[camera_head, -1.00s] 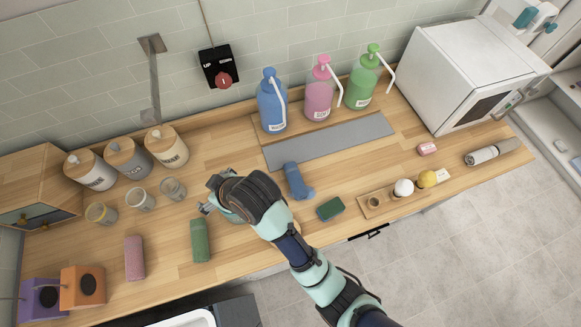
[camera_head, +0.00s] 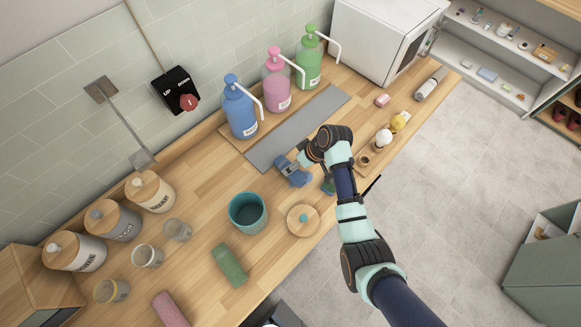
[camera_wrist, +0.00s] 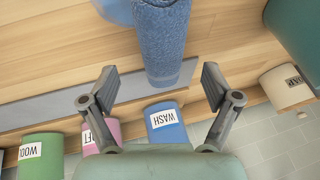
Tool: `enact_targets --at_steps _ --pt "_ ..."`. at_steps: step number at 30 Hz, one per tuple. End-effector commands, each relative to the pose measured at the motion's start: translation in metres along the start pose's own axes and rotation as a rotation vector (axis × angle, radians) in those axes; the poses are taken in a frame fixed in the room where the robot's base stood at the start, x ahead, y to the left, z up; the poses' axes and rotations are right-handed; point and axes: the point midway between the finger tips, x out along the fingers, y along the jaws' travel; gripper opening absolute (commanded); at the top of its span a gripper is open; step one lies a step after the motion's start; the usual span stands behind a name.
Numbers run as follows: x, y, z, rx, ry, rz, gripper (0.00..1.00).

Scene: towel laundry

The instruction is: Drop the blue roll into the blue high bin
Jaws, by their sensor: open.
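The blue roll (camera_head: 297,177) lies on the wooden counter in front of the grey mat, partly hidden by my gripper in the head view. In the wrist view the roll (camera_wrist: 163,40) stretches from the top edge down to between my fingertips. My gripper (camera_wrist: 160,72) is open, one finger on each side of the roll's near end, and not closed on it. In the head view my gripper (camera_head: 301,164) is just above the roll. An open teal-blue bin (camera_head: 248,213) stands upright to the lower left; no other blue bin shows. A teal surface (camera_wrist: 300,25) shows at the wrist view's top right.
A round wooden lid (camera_head: 303,220) lies beside the bin. A green roll (camera_head: 229,265) and pink roll (camera_head: 170,309) lie nearer. Blue, pink and green pump bottles (camera_head: 277,80) stand behind the grey mat (camera_head: 285,135). A green sponge (camera_head: 328,187) is partly behind my arm.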

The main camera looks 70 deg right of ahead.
Motion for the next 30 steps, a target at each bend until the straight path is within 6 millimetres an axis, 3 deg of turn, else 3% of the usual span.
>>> enact_targets --at_steps 3,7,30 --pt "0.024 -0.004 0.002 0.0 -0.004 -0.003 0.88" --pt "0.04 -0.002 0.001 0.0 -0.002 -0.001 0.88" --pt "0.046 -0.001 0.003 0.0 -0.001 -0.001 0.88"
